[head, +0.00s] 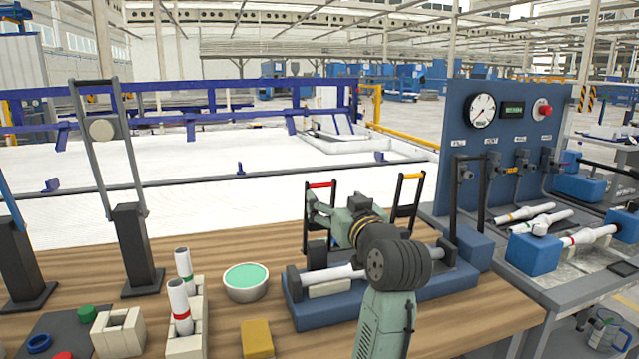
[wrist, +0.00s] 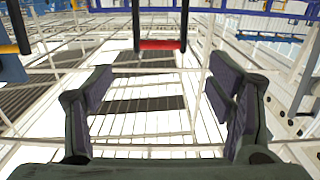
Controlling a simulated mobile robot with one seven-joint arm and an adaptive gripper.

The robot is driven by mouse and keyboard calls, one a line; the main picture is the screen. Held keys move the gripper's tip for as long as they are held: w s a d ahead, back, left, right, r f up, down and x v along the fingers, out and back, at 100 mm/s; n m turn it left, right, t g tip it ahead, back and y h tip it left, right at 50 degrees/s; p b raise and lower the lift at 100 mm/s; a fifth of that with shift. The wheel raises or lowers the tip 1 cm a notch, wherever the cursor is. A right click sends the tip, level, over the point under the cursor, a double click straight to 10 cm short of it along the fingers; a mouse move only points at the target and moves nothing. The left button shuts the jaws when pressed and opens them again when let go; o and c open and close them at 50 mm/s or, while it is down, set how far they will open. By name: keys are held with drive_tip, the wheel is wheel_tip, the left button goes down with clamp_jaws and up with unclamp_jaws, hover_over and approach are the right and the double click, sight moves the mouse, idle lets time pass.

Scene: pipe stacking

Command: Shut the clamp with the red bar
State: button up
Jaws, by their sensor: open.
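The red bar (head: 320,185) tops the upright black frame of a clamp on the blue fixture base (head: 345,313). A white pipe (head: 333,275) lies along this base. In the head view my gripper (head: 325,217) is at the red-bar clamp, and my arm partly hides the clamp and fixture. In the wrist view my gripper (wrist: 160,100) is open and empty, its two fingers spread wide. The red bar (wrist: 160,44) is seen ahead, centred between the fingers near the top, with a dark upright at each end. It appears apart from the fingers.
A second upright clamp with a yellow bar (head: 413,176) stands right of my wrist. A bowl with green contents (head: 246,282), a yellow block (head: 257,338) and white pipes in a holder (head: 181,305) are left on the wooden table. A blue gauge panel (head: 508,135) stands right.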

sight(322, 187)
drive_tip(key=p+x, duration=0.3)
drive_tip(key=x, duration=0.6)
drive_tip(key=shift+w+a, duration=0.1)
drive_tip(key=shift+w, duration=0.15)
drive_tip(key=shift+w+a, duration=0.15)
drive_tip(key=shift+w, duration=0.3)
drive_tip(key=shift+f, duration=0.1)
drive_tip(key=c, duration=1.5)
drive_tip(key=shift+c, duration=0.2)
drive_tip(key=shift+s+f, duration=0.1)
drive_tip(key=shift+s, duration=0.05)
